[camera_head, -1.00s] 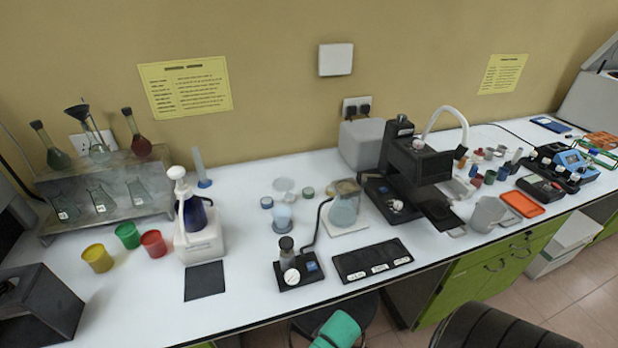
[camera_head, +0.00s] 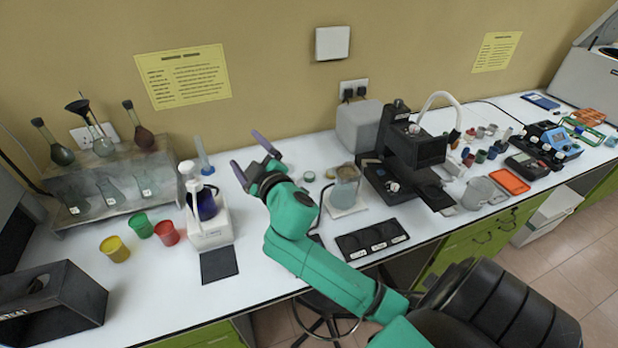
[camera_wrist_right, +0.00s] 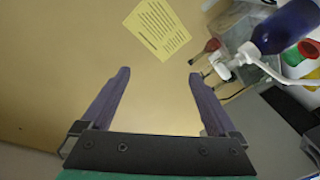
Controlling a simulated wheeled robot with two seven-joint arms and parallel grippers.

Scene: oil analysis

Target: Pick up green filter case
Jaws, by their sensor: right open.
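The small round green case (camera_head: 309,176) sits on the white bench, just right of my right gripper (camera_head: 253,160) in the head view. It is small there, so its details are hard to tell. My right gripper is open and empty, its two purple fingers pointing up and left toward the wall above the bench. In the wrist view the open right gripper (camera_wrist_right: 159,74) has only wall between its fingers, and the green case does not show. My arm hides part of the bench where other small round cases stood. My left gripper is not in view.
A beaker (camera_head: 345,187) stands right of the case, and a black microscope-like device (camera_head: 411,150) is farther right. A wash bottle with blue liquid (camera_head: 205,205) stands left of the gripper. Red (camera_head: 167,232), green (camera_head: 140,226) and yellow (camera_head: 115,249) cups stand at left.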

